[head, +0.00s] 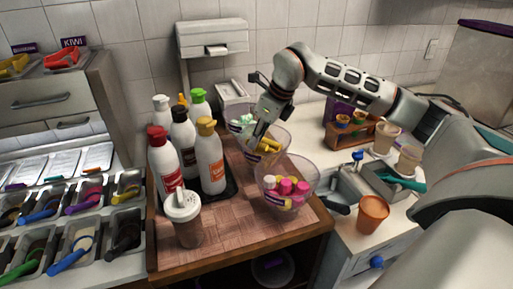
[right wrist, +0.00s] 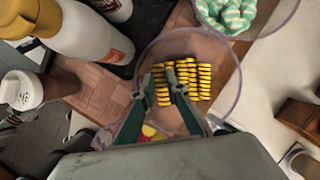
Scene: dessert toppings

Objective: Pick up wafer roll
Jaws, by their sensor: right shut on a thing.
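Yellow wafer rolls with dark stripes (right wrist: 198,80) lie in a clear bowl (right wrist: 236,88) in the right wrist view. In the head view the yellow rolls (head: 271,145) show in the middle bowl on the wooden counter. My right gripper (right wrist: 165,84) reaches down into this bowl with its fingertips among the rolls. It is shut on a wafer roll, partly hidden between the fingers. In the head view the right gripper (head: 254,140) is over the left side of the bowl. My left gripper is not in view.
A clear bowl of pink and yellow pieces (head: 286,187) stands in front, and green-white striped pieces (right wrist: 232,12) lie in a bowl behind. Several sauce bottles (head: 209,160) stand on a dark tray to the left. A white-lidded shaker (head: 184,209) stands near the front edge.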

